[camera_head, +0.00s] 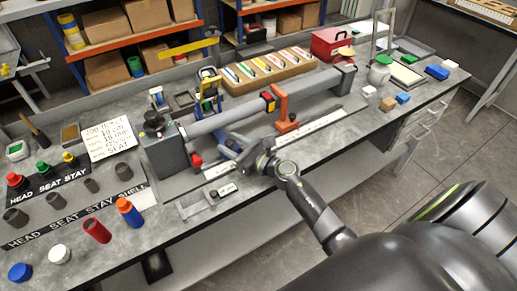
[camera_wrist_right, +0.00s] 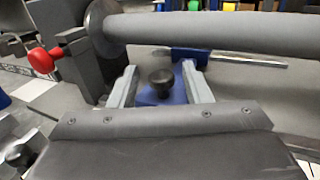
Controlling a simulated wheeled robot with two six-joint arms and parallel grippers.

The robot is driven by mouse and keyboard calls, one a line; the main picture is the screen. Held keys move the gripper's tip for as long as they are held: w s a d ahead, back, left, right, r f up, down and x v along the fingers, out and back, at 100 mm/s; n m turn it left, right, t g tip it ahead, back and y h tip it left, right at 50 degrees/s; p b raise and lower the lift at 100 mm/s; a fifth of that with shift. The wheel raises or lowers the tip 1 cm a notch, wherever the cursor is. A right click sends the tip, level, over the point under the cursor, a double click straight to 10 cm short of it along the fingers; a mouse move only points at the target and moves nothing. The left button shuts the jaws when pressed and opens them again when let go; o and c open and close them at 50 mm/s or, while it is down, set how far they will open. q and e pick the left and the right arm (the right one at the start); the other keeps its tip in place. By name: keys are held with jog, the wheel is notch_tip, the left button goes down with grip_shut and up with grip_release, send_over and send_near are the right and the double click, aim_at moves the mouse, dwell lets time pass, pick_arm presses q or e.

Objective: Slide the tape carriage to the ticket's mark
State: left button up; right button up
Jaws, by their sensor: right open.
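The tape carriage is a blue block with a black knob (camera_wrist_right: 162,82), low beside the grey tube in the right wrist view; in the head view its blue part (camera_head: 233,143) shows just past my right gripper. My right gripper (camera_head: 238,152) is open, with one finger on each side of the carriage in the wrist view; I cannot tell whether they touch it. A pale scale strip (camera_head: 312,129) runs along the bench beside the tube. The white job ticket (camera_head: 108,140) stands at the left; its handwritten lines are only partly legible. My left gripper is not in view.
The grey tube (camera_head: 235,115) spans from a dark end block (camera_head: 166,154) to a far support. An orange clamp (camera_head: 282,105) stands by it. A red knob (camera_wrist_right: 40,61) sits left of the carriage. Cups and bottles fill the bench's left end. The front right bench edge is mostly clear.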

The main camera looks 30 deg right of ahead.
jog(key=b+v, duration=0.4)
jog(key=v, duration=1.1)
jog(key=shift+f, duration=0.1)
jog(key=shift+s+d, duration=0.2)
jog(key=shift+s, duration=0.25)
jog(key=shift+o, duration=0.2)
